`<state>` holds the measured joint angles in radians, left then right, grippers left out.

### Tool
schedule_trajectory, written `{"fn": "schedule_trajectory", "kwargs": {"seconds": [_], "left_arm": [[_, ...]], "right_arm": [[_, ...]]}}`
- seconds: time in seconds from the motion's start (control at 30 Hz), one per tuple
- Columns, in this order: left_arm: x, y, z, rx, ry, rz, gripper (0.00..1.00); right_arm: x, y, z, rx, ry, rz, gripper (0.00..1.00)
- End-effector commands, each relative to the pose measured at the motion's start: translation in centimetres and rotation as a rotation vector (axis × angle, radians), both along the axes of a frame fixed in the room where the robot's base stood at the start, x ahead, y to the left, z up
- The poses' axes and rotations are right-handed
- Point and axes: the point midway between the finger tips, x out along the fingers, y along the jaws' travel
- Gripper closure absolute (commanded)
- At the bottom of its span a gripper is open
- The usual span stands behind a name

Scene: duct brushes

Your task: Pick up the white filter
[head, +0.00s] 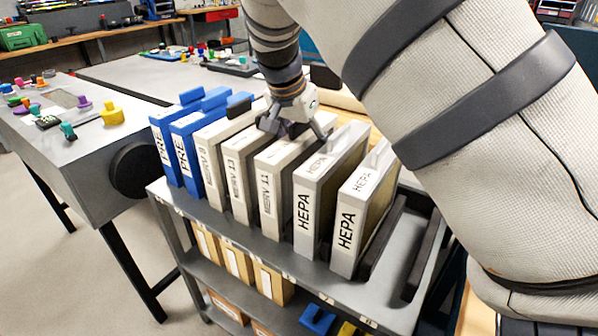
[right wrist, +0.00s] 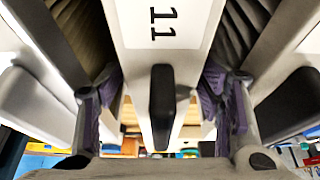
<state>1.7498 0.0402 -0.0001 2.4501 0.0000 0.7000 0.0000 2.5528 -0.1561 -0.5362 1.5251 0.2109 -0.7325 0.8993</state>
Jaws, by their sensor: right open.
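A row of filters stands upright on the cart's top shelf. The white filter marked MERV 11 (head: 268,195) is in the middle of the row. In the right wrist view its white top with the label 11 (right wrist: 165,25) and its black handle (right wrist: 162,105) show. My right gripper (head: 295,128) is above this filter with its fingers pointing down. Its fingers, with purple pads, are apart on either side of the handle in the right wrist view. I cannot tell whether they touch it. My left gripper is not in view.
Blue PRE filters (head: 165,150) and two other pale MERV filters stand to the left. Two HEPA filters (head: 308,215) stand close on the right, so side room is tight. Boxes (head: 238,262) lie on the cart's lower shelf (head: 290,312). A grey workbench (head: 60,135) is at the left.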

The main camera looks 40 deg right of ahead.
Motion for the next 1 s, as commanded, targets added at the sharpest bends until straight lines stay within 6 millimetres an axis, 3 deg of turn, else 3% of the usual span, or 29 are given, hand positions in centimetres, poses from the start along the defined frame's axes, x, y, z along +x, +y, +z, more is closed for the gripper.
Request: {"fn": "schedule_trajectory", "kwargs": {"seconds": [0.1, 0.3, 0.57, 0.87, 1.0], "left_arm": [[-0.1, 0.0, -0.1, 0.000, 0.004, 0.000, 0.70], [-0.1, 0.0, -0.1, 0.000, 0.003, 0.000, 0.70], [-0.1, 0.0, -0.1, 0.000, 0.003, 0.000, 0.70], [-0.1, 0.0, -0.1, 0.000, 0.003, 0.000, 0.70], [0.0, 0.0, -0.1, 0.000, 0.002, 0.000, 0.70]], "right_arm": [[0.2, -0.4, -1.1, 0.000, 0.000, 0.001, 0.39], [0.2, -0.4, -1.1, 0.000, -0.002, 0.001, 0.41], [0.2, -0.4, -1.1, -0.001, -0.001, 0.000, 1.00], [0.2, -0.4, -0.8, -0.001, -0.002, 0.001, 1.00], [0.3, -0.4, 1.9, -0.002, -0.007, 0.000, 1.00]]}}
